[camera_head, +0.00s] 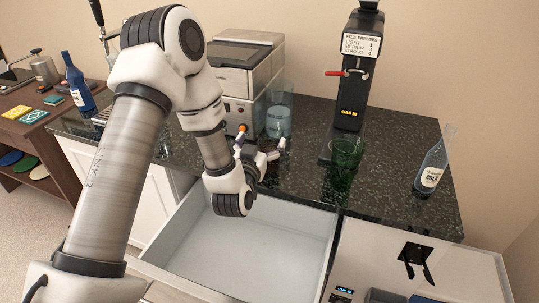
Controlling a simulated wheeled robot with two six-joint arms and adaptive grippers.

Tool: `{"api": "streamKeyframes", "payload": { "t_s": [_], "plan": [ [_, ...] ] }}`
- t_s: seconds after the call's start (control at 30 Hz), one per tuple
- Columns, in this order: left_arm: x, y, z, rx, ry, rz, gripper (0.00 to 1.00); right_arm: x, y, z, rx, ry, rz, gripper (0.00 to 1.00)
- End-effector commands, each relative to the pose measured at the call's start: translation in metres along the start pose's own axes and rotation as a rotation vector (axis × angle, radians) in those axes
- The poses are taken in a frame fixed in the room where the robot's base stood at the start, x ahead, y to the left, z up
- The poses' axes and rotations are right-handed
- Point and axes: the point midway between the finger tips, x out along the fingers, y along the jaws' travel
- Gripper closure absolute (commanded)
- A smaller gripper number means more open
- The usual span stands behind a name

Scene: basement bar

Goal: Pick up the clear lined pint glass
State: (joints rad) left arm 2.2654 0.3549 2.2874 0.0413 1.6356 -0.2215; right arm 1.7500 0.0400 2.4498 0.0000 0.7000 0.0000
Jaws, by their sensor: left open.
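A clear, faintly bluish glass (279,119) stands upright on the dark speckled counter, in front of the silver coffee machine's right side. It looks like the pint glass, but I cannot make out its lines clearly. My left gripper (261,139) is open, just in front of the glass and a little to its left, above the counter's front edge. Its fingers point toward the back of the counter, and nothing shows between them. I cannot tell whether a fingertip touches the glass. My right gripper is out of view.
A green glass (345,162) stands to the right, before the black dispenser (353,85). The silver machine (240,70) stands behind my gripper. An open, empty white drawer (245,249) juts out below the counter (395,160).

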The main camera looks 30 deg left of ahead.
Motion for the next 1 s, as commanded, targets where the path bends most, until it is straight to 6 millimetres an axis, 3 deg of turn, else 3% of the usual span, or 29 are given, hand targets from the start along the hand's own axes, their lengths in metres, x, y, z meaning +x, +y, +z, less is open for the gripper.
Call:
{"api": "streamKeyframes", "payload": {
  "t_s": [0.3,0.53,0.57,0.8,1.0],
  "plan": [
    [0.050,0.004,-0.001,0.001,0.000,0.000,0.00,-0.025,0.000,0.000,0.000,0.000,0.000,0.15],
    [0.055,0.004,0.002,0.000,-0.002,0.001,0.00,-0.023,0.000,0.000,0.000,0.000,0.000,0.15],
    [0.055,0.004,0.002,0.000,-0.002,0.001,0.04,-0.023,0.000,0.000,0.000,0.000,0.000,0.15],
    [0.055,0.004,0.002,0.000,-0.001,0.001,0.87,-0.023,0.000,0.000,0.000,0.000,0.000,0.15],
    [0.056,0.004,0.000,0.000,0.002,0.001,0.87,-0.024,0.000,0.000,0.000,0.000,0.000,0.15]
  ]
}}
